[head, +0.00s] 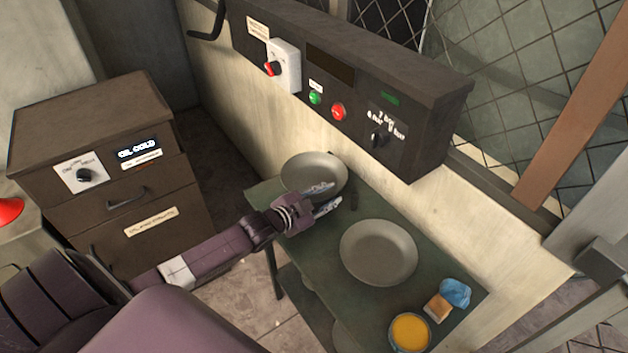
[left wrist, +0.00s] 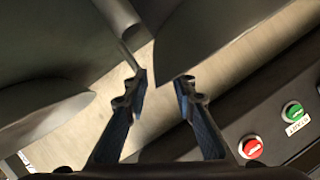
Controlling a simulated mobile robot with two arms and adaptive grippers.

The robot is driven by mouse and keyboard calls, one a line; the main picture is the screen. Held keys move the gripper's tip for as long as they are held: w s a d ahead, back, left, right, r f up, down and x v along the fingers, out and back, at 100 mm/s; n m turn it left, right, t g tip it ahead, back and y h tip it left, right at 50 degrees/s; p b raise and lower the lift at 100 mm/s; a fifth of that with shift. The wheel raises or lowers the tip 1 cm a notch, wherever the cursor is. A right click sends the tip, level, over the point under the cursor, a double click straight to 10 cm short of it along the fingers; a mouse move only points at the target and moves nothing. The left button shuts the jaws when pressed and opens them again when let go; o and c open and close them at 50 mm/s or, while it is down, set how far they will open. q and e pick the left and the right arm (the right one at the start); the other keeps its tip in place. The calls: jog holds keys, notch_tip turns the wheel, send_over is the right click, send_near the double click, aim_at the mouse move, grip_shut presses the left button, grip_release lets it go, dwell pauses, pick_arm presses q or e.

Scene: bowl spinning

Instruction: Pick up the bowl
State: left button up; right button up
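Two grey bowls stand on a dark green table (head: 290,240). The far bowl (head: 312,167) is near the wall at the table's far left end. The near bowl (head: 378,252) is in the middle of the table. My left gripper (head: 333,196) is at the near right edge of the far bowl and covers part of its rim. It is open. In the left wrist view the fingers (left wrist: 163,82) are apart, with pale wall showing between them. Large grey curved surfaces surround the fingertips there; I cannot tell whether any touches them. My right gripper is not in view.
A yellow-filled can (head: 410,331), a brown and cream block (head: 437,307) and a blue crumpled item (head: 455,292) stand at the table's near right end. A dark control panel (head: 350,85) juts from the wall above. A brown cabinet (head: 110,170) stands left.

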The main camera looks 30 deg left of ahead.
pick_arm(q)
jog(key=shift+x, duration=1)
jog(key=shift+s, duration=0.1)
grip_shut()
